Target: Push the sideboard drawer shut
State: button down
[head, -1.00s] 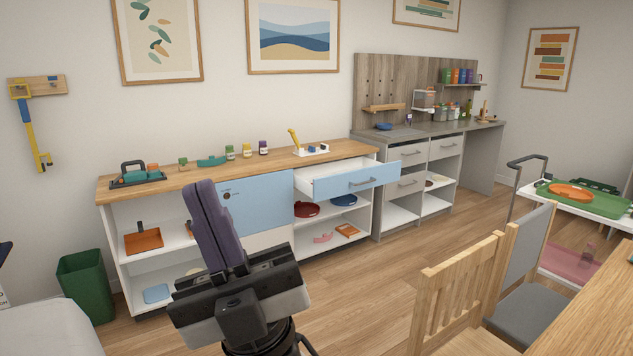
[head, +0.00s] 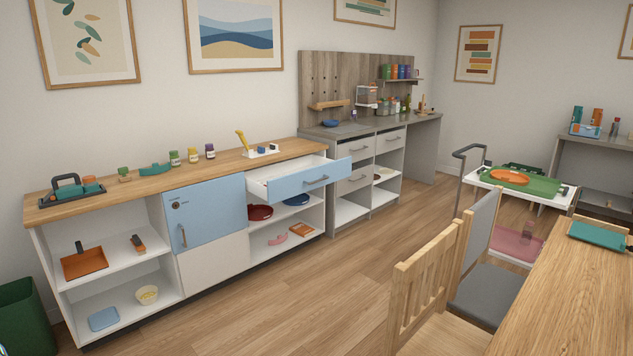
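The sideboard (head: 120,197) stands along the wall at the left and middle of the head view, with a wooden top and white body. My gripper is not in the head view now.
A blue door (head: 205,217) with a handle is closed left of the drawer. Wooden floor (head: 260,305) lies clear before the sideboard. A wooden chair (head: 440,285), a grey chair (head: 480,260) and a wooden table (head: 570,290) stand at the right. A grey counter (head: 375,128) adjoins the sideboard.

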aim_at(306, 173)
jog(key=i+j, duration=0.3)
jog(key=i, duration=0.35)
jog(key=i+j+z, duration=0.15)
jog(key=i, duration=0.5)
jog(key=i+j, duration=0.45)
jog(key=i, duration=0.15)
jog(key=i+j+z, duration=0.1)
jog(key=i+j, duration=0.25)
jog(key=i, duration=0.3)
jog(key=i+j+z, duration=0.1)
jog(key=i+j, duration=0.3)
jog(key=i, duration=0.2)
